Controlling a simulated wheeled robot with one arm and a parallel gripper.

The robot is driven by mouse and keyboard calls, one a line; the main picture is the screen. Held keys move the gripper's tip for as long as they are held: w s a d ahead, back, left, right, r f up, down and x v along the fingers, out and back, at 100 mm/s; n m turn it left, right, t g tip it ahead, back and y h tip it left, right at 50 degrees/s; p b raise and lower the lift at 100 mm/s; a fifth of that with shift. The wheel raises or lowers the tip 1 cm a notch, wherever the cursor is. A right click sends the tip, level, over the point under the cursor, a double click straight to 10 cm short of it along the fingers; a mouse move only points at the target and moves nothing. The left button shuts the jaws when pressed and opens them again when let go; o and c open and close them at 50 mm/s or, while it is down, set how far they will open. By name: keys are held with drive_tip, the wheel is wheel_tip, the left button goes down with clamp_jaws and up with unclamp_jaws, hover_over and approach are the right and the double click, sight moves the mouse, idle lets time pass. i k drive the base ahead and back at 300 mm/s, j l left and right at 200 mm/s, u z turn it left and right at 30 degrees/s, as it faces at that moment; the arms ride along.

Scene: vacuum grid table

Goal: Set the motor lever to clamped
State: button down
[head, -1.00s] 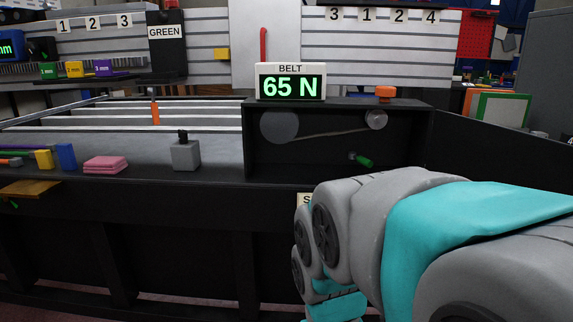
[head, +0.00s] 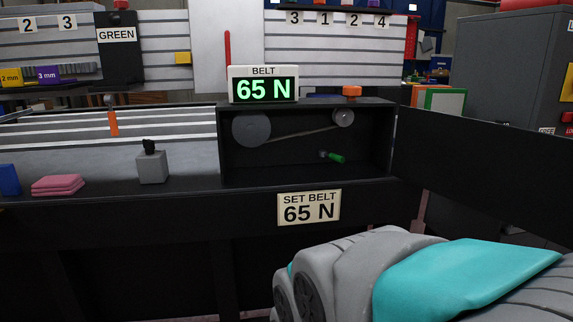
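A lever with a green grip (head: 336,158) sits inside the dark belt box, below the belt and pulleys; its grip points right and slightly down. The large pulley (head: 251,129) is at the left of the box and the small pulley (head: 343,118) at the upper right, with a belt between them. The display (head: 264,90) on top reads BELT 65 N. An orange knob (head: 352,91) sits on top of the box at the right. My arm shows at the lower right, below and in front of the box, apart from the lever. My gripper's fingers are not visible.
A sign (head: 309,207) on the table front reads SET BELT 65 N. A grey block with a black knob (head: 152,165) and pink cloths (head: 58,185) stand left of the box. A dark panel (head: 480,160) runs along the right. The box front is open.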

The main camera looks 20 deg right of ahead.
sight(333, 157)
drive_tip(key=j+z, duration=0.3)
drive_tip(key=k+j+z, duration=0.25)
drive_tip(key=j, duration=0.15)
drive_tip(key=j+z, duration=0.3)
drive_tip(key=k+j+z, duration=0.25)
drive_tip(key=j, duration=0.15)
drive_tip(key=i, duration=0.05)
